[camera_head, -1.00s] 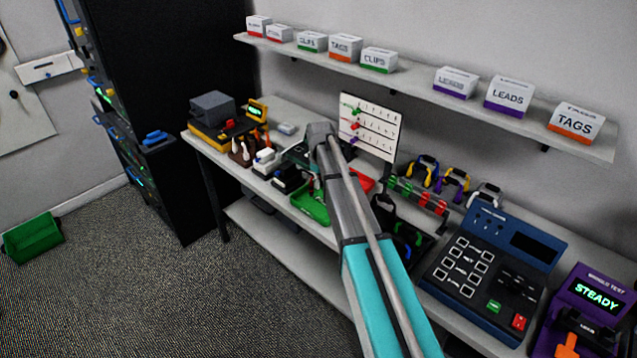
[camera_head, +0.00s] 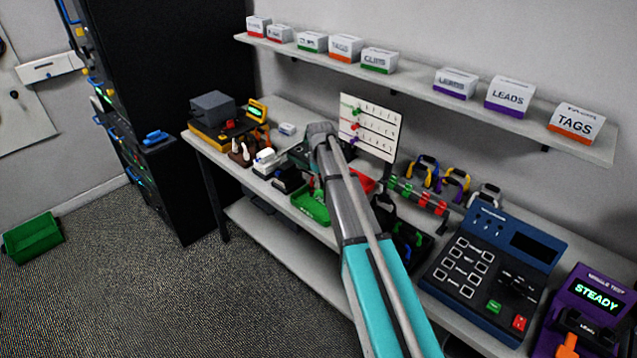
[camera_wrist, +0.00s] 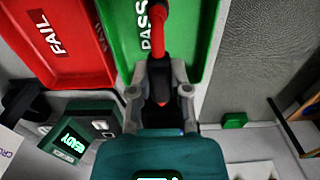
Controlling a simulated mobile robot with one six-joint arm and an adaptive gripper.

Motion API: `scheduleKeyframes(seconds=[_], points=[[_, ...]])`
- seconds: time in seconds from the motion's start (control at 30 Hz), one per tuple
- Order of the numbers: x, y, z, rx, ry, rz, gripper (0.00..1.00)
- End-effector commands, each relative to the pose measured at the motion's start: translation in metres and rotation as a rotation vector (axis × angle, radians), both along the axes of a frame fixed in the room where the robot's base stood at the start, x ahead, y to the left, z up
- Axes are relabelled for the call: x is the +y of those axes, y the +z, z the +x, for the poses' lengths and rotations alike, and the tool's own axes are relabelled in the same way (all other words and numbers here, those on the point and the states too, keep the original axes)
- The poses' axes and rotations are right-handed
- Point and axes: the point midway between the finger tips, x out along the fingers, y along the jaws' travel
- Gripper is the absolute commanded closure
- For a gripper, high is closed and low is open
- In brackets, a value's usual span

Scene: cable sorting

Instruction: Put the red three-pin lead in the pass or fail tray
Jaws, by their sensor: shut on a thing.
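The lead lies over the green tray (camera_wrist: 188,65) marked PASS, in front of part of the lettering. I cannot tell whether it touches the tray. The red tray (camera_wrist: 70,65) marked FAIL is just left of the green one. In the head view the green tray (camera_head: 308,206) and the red tray (camera_head: 365,182) show partly behind my arm, and my fingers are hidden.
A white board with coloured plugs (camera_head: 370,125) stands behind the trays. A blue keypad unit (camera_head: 490,265) and a purple tester (camera_head: 590,300) are at the right.

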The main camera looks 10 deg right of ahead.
Motion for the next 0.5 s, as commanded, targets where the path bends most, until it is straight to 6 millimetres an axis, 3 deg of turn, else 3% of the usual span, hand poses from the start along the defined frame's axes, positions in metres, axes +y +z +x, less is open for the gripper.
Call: scheduleKeyframes(seconds=[0.5], points=[[-0.0002,-0.0081,0.0000,0.000,0.000,0.000,1.00]])
